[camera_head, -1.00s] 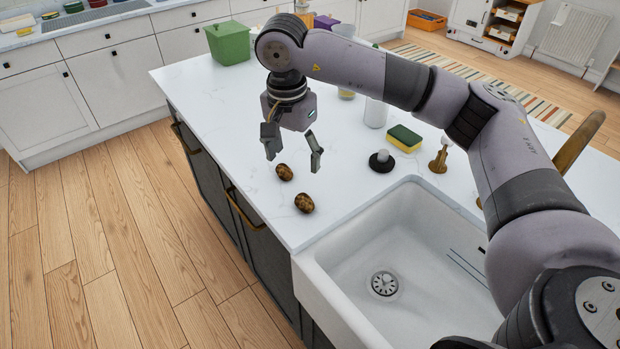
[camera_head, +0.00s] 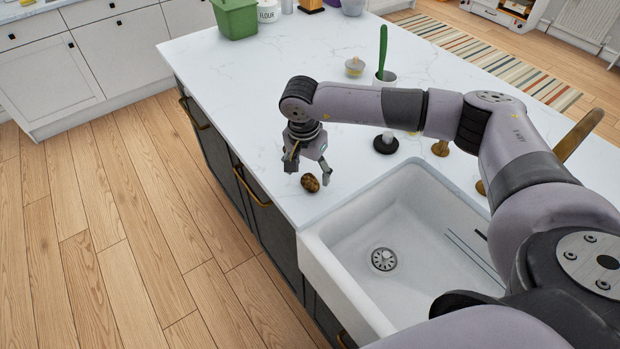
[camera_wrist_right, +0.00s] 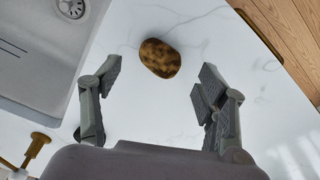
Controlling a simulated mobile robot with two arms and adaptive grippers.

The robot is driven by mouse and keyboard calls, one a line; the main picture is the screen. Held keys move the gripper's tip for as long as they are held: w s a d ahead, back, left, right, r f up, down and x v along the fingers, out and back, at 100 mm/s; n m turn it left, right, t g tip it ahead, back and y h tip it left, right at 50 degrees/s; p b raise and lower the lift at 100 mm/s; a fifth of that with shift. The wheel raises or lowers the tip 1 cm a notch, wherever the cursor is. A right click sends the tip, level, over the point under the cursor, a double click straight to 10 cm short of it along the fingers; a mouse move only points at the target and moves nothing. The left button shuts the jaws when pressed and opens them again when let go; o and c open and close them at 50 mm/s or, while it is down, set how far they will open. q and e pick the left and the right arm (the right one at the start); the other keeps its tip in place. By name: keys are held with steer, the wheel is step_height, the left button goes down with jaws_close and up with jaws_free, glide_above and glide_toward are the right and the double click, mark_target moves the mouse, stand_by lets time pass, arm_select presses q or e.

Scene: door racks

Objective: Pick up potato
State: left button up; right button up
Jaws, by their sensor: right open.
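A brown, mottled potato (camera_head: 310,183) lies on the white worktop near its front edge, just left of the sink. My right gripper (camera_head: 308,173) is low over the worktop with its fingers apart, right by the potato in the head view. In the right wrist view the same kind of potato (camera_wrist_right: 160,58) lies ahead of the open fingers (camera_wrist_right: 158,88), about centred between them and not gripped. My left gripper is not in view.
A white sink (camera_head: 345,262) is right of the potato. The worktop left of my arm is clear.

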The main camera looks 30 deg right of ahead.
mark_target(310, 179)
steer(key=f, duration=0.1)
steer(key=f+p, duration=0.1)
steer(key=f, duration=0.1)
steer(key=shift+w+d+f, duration=0.1)
steer(key=shift+d+f, duration=0.1)
steer(key=shift+f, duration=0.2)
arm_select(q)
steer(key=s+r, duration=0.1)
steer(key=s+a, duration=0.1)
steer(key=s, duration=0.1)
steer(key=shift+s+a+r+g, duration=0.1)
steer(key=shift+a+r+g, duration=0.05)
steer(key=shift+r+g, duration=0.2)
arm_select(e)
steer(key=shift+c, duration=0.4)
steer(key=c, duration=1)
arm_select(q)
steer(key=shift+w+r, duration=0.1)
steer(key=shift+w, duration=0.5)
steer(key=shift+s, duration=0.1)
